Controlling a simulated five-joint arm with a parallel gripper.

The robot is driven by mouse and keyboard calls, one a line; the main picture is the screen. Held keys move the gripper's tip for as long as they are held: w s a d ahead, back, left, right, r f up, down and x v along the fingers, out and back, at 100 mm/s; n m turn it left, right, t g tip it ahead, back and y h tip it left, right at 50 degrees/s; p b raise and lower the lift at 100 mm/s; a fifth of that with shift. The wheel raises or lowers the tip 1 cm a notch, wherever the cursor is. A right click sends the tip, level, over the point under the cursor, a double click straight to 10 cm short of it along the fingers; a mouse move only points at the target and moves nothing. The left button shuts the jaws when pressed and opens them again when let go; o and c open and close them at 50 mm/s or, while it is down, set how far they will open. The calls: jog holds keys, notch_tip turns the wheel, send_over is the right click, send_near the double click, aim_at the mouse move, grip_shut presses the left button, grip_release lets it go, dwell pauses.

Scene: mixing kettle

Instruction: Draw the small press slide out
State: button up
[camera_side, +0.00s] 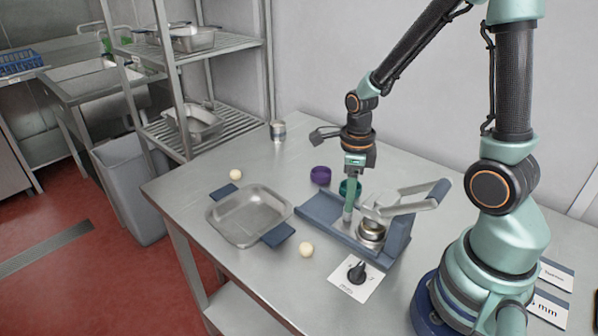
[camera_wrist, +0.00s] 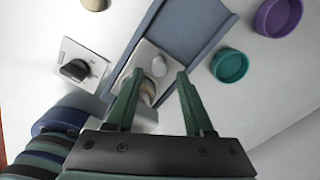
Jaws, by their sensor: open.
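The small press stands on the table in the side view, with a blue-grey channel base (camera_side: 330,236), a round metal cup (camera_side: 371,232) and a pale lever (camera_side: 405,203). In the wrist view, the press slide (camera_wrist: 139,58) looks like a light metal plate in the blue-grey channel (camera_wrist: 190,35). A pale rounded knob (camera_wrist: 159,66) stands on it. My gripper (camera_side: 348,216) points down over the channel, left of the cup. In the wrist view my gripper (camera_wrist: 160,72) is open, its green fingers either side of the knob. I cannot tell whether they touch it.
A purple dish (camera_side: 320,175) and a teal dish (camera_side: 349,188) stand behind the press. A metal tray (camera_side: 248,214) with blue handles lies left, with pale balls (camera_side: 306,249) (camera_side: 235,174) nearby. A black dial (camera_side: 356,272) on a white plate sits in front.

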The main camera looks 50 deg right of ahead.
jog(key=shift+f, duration=2.05)
jog(key=shift+f, duration=0.1)
jog(key=shift+c, duration=0.3)
